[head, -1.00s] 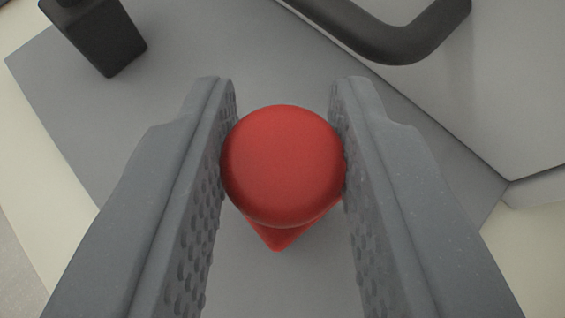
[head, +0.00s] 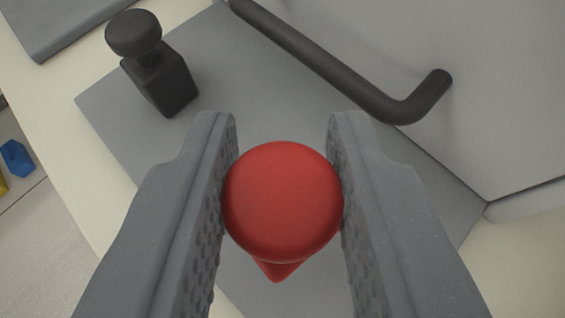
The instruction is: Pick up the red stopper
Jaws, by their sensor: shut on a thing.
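The red stopper (head: 283,203) has a round, domed red top with a pointed red part showing below it. It sits between the two grey, studded fingers of my gripper (head: 283,190). Both fingers touch its sides, and the gripper is shut on it. Its underside is hidden by its own top, so I cannot tell how far it is from the grey surface below.
A grey plate (head: 240,90) lies beneath. A black block with a round knob (head: 160,75) stands on it at the upper left. A black bar handle (head: 330,60) is on a grey panel at the upper right. A blue piece (head: 17,158) is at the far left.

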